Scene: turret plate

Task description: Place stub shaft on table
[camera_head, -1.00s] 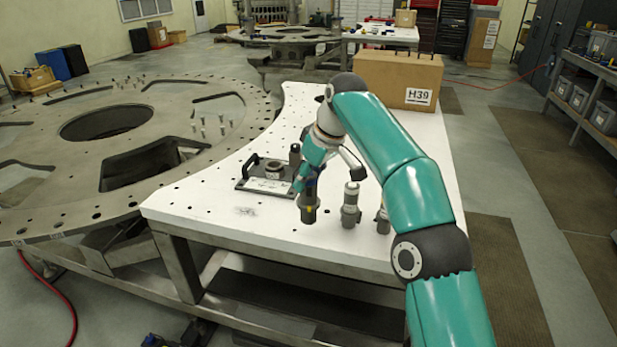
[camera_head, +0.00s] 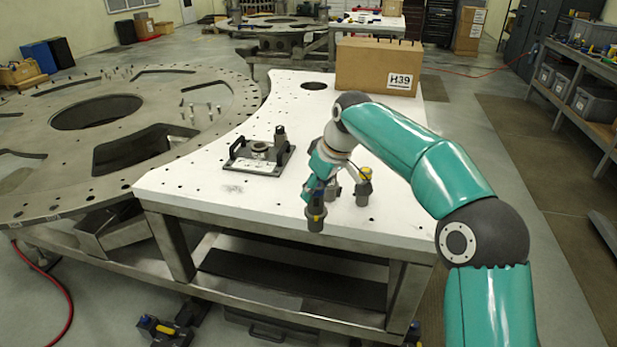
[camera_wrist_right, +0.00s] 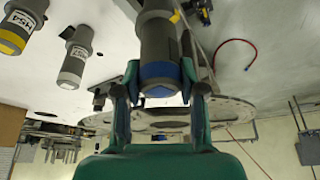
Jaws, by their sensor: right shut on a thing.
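My right gripper (camera_head: 316,189) is shut on a dark grey stub shaft (camera_head: 316,213) with a small yellow mark, held upright near the front edge of the white table (camera_head: 210,205). In the right wrist view the fingers (camera_wrist_right: 160,88) clasp this shaft (camera_wrist_right: 157,40) around its blue-ringed end. I cannot tell whether its lower end touches the table. Two other shafts stand behind it: one partly hidden by my gripper (camera_head: 333,191), one with a yellow top (camera_head: 364,190). My left gripper is not in view.
A fixture plate with a handle (camera_head: 262,157) lies left of my gripper. A cardboard box marked H39 (camera_head: 375,66) stands at the back. The large turret plate (camera_head: 50,178) is on the left. The front left tabletop is clear.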

